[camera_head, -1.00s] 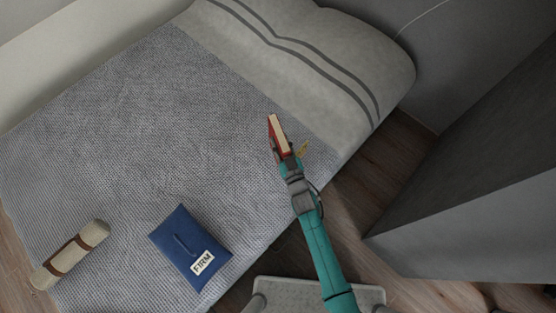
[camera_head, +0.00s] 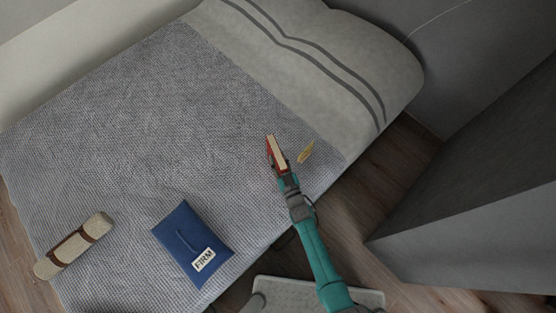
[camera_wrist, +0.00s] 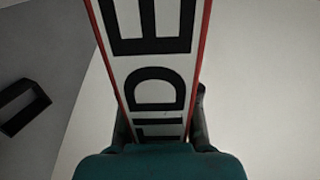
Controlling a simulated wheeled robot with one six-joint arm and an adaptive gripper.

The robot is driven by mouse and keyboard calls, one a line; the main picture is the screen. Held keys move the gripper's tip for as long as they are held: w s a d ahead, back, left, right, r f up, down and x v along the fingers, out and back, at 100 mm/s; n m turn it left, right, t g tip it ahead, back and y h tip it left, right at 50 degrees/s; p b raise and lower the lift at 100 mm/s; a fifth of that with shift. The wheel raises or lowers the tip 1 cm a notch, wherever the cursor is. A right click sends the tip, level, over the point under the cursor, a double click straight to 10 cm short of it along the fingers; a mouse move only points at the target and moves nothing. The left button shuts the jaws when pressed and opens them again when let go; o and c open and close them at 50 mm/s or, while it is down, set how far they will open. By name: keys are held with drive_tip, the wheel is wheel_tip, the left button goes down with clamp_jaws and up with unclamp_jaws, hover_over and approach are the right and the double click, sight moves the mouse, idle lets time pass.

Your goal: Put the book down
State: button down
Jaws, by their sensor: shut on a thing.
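The book (camera_head: 277,151) has red covers and pale page edges. It is held upright in my gripper (camera_head: 283,175), over the grey woven blanket of the bed (camera_head: 150,110). In the wrist view the book (camera_wrist: 152,65) shows a white face with large black letters, of which "TIDE" can be read, and red edges. My gripper's fingers (camera_wrist: 160,130) are closed on either side of it. Whether the book touches the blanket cannot be told.
A small yellow item (camera_head: 306,152) lies on the blanket just right of the book. A blue pouch labelled "FIRM" (camera_head: 190,240) and a beige roll with brown straps (camera_head: 73,246) lie nearer the front. A grey cabinet (camera_head: 470,220) stands at the right. Blanket left of the book is clear.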

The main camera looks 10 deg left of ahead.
drive_tip(key=shift+f, duration=0.55)
drive_tip(key=c, duration=0.8)
unclamp_jaws()
drive_tip(key=shift+c, duration=0.2)
drive_tip(key=v, duration=1.2)
